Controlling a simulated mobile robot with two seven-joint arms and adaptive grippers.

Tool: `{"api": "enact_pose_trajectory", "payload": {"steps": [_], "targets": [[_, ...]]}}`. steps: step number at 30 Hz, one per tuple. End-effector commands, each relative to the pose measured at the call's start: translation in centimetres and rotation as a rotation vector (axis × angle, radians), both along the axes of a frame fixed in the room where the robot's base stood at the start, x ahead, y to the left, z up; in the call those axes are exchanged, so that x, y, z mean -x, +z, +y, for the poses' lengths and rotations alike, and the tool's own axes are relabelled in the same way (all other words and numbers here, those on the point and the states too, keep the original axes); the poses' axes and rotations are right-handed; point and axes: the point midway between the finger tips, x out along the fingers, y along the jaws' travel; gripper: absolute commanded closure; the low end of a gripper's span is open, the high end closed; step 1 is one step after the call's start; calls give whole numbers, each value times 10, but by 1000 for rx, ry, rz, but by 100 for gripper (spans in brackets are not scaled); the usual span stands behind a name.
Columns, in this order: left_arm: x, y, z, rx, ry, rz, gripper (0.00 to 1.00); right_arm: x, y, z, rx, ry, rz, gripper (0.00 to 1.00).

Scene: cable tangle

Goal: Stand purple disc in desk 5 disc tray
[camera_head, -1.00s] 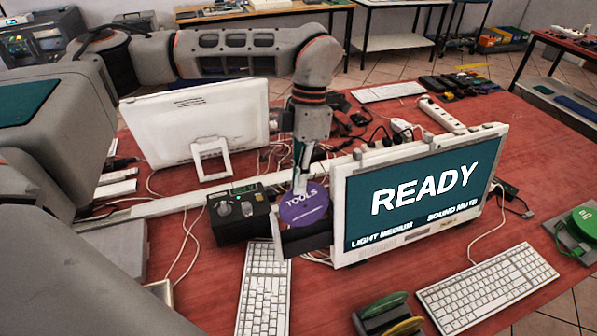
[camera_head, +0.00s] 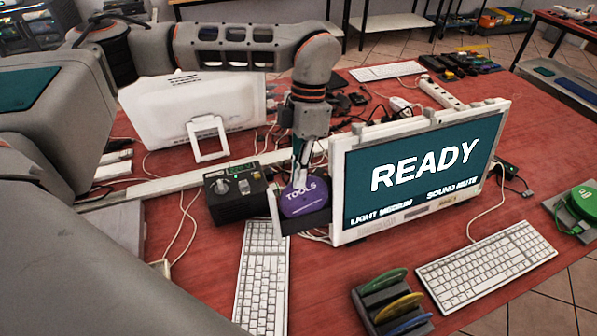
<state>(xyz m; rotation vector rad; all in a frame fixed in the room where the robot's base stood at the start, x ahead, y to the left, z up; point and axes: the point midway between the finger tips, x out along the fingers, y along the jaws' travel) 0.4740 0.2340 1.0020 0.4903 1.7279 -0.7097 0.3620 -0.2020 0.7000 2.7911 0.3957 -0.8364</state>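The purple disc (camera_head: 304,199), marked "TOOLS", stands nearly upright, its face towards me. My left gripper (camera_head: 300,178) reaches down from above, and its narrow fingers appear shut on the disc's upper edge. The disc's lower edge meets a dark tray (camera_head: 306,223) with a pale left end, just left of the READY monitor. The tray's front wall seems to cover the disc's bottom; whether it rests on the tray floor is hidden. Another tray (camera_head: 362,317) at the front holds green, yellow and blue discs upright. My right gripper is not in view.
The READY monitor (camera_head: 425,165) stands close right of the dark tray. A black box with knobs (camera_head: 238,193) stands close on the left. A white keyboard (camera_head: 262,280) lies in front. Another monitor (camera_head: 190,108) and cables are behind.

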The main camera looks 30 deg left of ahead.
Motion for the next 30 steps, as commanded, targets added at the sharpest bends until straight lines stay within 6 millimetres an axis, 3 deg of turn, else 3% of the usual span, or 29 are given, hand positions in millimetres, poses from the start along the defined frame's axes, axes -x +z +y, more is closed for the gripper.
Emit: {"api": "enact_pose_trajectory", "payload": {"steps": [6,9,22,30], "targets": [[0,0,0,0,0,0,100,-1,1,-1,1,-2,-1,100],[0,0,0,0,0,0,76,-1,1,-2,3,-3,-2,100],[-2,6,0,0,0,-3,76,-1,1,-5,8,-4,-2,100],[-15,52,2,-1,1,-5,76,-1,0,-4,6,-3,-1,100]]}}
